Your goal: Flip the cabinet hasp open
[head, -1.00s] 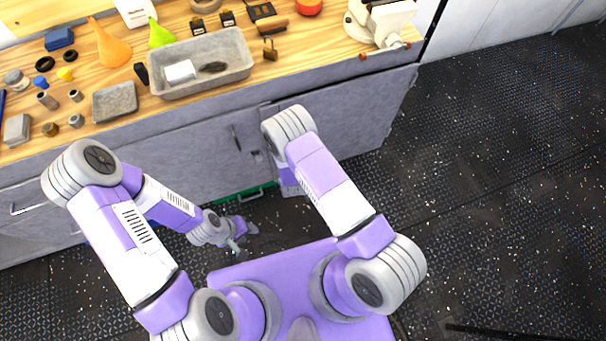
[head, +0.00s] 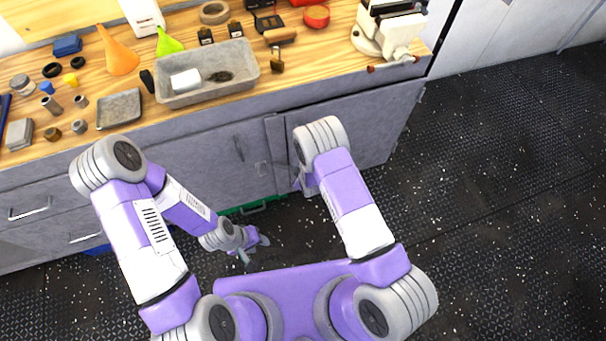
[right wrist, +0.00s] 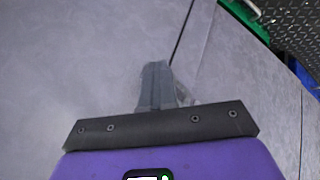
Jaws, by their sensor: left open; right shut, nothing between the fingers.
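The grey cabinet (head: 215,165) stands below the bench top. A small metal fitting, likely the hasp (head: 262,168), shows on its front beside the seam between doors. In the right wrist view, my right gripper (right wrist: 157,70) is shut and empty, its fingers in front of the cabinet face left of the door seam (right wrist: 188,35). A pale metal piece (right wrist: 184,95) is partly hidden behind the fingers; I cannot tell whether they touch it. In the head view my right arm hides the right gripper. My left gripper (head: 250,248) is open and empty, low above the floor.
A dark door handle (head: 239,148) is left of the fitting. A green object (head: 253,207) lies at the cabinet's foot. The bench top holds a grey tray (head: 208,92), funnels, small parts and a vise (head: 392,32). The dark floor (head: 510,190) at right is clear.

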